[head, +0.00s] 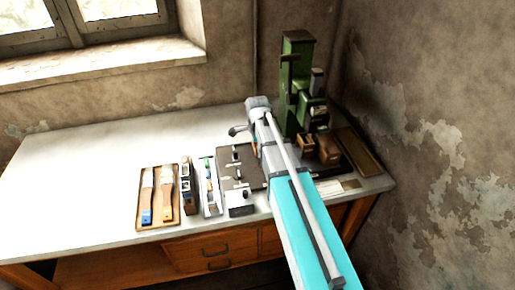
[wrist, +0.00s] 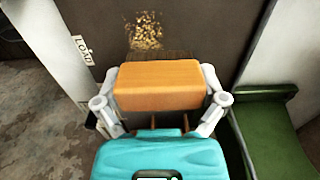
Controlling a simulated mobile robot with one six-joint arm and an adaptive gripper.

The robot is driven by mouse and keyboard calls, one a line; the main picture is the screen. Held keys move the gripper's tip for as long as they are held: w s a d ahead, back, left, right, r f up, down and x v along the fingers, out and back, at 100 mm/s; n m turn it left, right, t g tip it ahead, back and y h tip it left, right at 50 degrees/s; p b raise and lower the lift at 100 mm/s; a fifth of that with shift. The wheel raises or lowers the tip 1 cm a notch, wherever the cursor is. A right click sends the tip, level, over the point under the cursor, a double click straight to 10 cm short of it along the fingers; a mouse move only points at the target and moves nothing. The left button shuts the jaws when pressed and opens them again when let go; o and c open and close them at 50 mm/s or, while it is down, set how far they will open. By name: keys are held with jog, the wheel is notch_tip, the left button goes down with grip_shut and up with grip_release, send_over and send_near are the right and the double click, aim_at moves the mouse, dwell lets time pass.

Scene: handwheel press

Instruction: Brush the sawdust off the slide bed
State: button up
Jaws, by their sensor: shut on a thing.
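My gripper (wrist: 160,88) is shut on an orange block-shaped brush (wrist: 158,86), one finger at each side. Dark brown bristles show along the brush's far edge. A speckled yellow-brown patch of sawdust (wrist: 145,31) lies on a dark brown plate (wrist: 205,25), which looks like the slide bed. The patch is just beyond the bristles, with a small gap in the picture; whether the bristles touch the plate I cannot tell. In the head view my arm hides most of the gripper, beside the green press (head: 297,85).
On the bench, a tray (head: 142,222) with brushes and several small fixtures stand left of my arm. The bench's far left (head: 70,180) is clear.

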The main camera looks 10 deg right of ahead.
dwell(0.3)
jog(key=shift+r+p, duration=1.5)
jog(key=shift+r, duration=0.05)
jog(key=shift+a, duration=0.15)
